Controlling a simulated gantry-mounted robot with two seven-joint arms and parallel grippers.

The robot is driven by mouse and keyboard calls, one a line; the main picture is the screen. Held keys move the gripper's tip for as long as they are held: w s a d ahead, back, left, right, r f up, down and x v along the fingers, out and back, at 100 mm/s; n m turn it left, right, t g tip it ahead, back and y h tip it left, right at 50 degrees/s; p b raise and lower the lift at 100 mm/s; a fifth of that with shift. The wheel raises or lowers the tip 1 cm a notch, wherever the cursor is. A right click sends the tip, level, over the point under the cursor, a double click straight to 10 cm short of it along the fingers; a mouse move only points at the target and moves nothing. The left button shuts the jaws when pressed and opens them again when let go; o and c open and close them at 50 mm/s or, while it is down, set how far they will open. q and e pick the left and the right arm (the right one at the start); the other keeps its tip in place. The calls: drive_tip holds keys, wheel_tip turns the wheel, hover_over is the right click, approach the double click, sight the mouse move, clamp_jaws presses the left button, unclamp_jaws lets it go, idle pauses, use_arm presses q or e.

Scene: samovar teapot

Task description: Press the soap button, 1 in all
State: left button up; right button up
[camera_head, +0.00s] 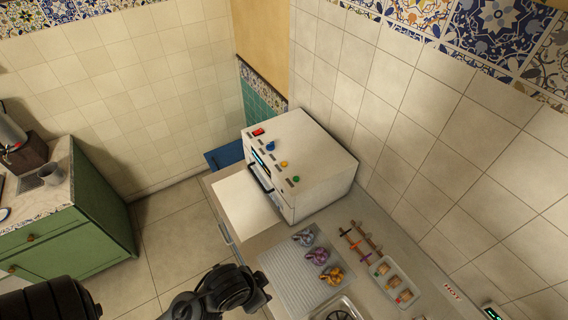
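A white box-shaped machine (315,155) stands on the counter against the tiled wall. Its top carries a row of coloured controls along the front edge: a red switch (258,132), a blue button (270,146), a yellow button (284,164) and a green button (295,179). Small dark labels lie beside them, too small to read, so I cannot tell which one is the soap button. The machine's front has a dark handle and a small lit display. Black links of my arms show at the bottom left and bottom centre, well apart from the machine. No gripper fingertips are visible.
A white panel (245,203) lies in front of the machine. A ribbed tray (285,272) holds several small colourful pots. A rack (362,240) and a small dish (383,265) stand right of it. A green cabinet (85,225) stands left across open floor. Space above the machine is clear.

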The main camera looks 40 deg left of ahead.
use_arm(q)
clamp_jaws()
idle(1.4)
